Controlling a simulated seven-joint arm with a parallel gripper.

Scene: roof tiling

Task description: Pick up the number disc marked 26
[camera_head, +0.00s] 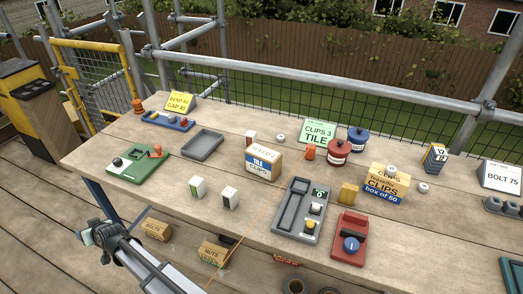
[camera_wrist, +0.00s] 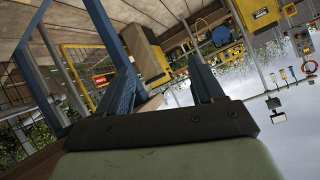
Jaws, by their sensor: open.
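Several small white discs are in the head view.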

